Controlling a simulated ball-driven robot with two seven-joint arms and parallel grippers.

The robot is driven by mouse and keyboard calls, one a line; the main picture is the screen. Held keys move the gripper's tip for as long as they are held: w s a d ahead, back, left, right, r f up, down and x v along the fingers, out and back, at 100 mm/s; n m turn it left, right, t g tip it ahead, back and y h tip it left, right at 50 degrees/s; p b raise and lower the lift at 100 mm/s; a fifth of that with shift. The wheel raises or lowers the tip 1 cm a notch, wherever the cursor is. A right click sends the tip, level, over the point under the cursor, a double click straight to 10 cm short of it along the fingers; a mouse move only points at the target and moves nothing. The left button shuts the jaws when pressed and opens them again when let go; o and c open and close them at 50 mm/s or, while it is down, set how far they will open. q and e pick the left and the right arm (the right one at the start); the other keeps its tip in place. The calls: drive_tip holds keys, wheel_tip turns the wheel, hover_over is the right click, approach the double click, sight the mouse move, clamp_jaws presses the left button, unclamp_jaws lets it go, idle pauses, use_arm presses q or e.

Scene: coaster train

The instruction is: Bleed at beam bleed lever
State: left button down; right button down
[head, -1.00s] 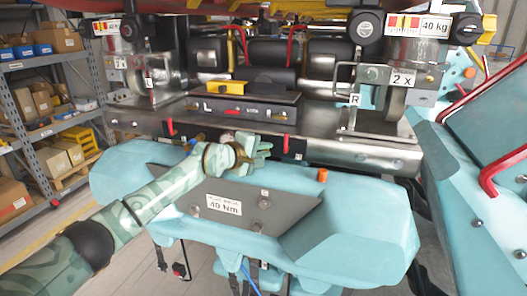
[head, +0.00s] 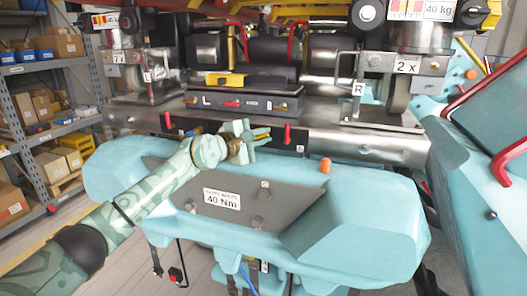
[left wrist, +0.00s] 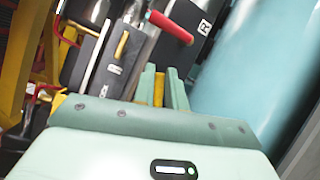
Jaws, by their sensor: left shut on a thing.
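My left gripper (head: 256,136) reaches up to the front of the metal beam (head: 345,146). It is shut on a slim yellow lever (head: 262,135), seemingly the beam bleed lever. In the left wrist view the yellow lever (left wrist: 158,90) shows between the two green fingers of the left gripper (left wrist: 161,85). Its far end and mount are hidden. A red lever (head: 287,133) hangs just right of the fingers, apart from them; a red handle (left wrist: 170,27) shows beyond them in the left wrist view. My right gripper is not in view.
Another red lever (head: 167,120) hangs further left on the beam. A turquoise shell (head: 370,215) with a 40 Nm plate (head: 222,199) and an orange knob (head: 325,165) lies below. A panel marked L (head: 240,105) sits above. Shelves with boxes (head: 50,105) stand at left.

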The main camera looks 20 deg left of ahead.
use_arm(q)
drive_tip(key=shift+a+r+n+t+h+b, duration=0.2)
drive_tip(key=shift+n+t+b, duration=0.1)
drive_tip(key=shift+n+b, duration=0.3)
drive_tip(key=shift+a+r+n+t+h+b, duration=0.1)
drive_tip(key=shift+a+r+n+t+b, duration=0.15)
drive_tip(key=shift+n+b, duration=0.3)
drive_tip(key=n, duration=0.1)
drive_tip(key=n+t, duration=0.1)
drive_tip(key=a+n+t+b, duration=0.1)
drive_tip(key=n, duration=0.1)
drive_tip(key=shift+r, duration=0.4)
drive_tip(key=n+t, duration=0.1)
drive_tip(key=n, duration=0.1)
drive_tip(key=a+n+t+y, duration=0.1)
drive_tip(key=n, duration=0.2)
drive_tip(key=shift+a+r+n+t, duration=0.2)
drive_tip(key=shift+n+t, duration=0.05)
drive_tip(key=shift+n, duration=0.1)
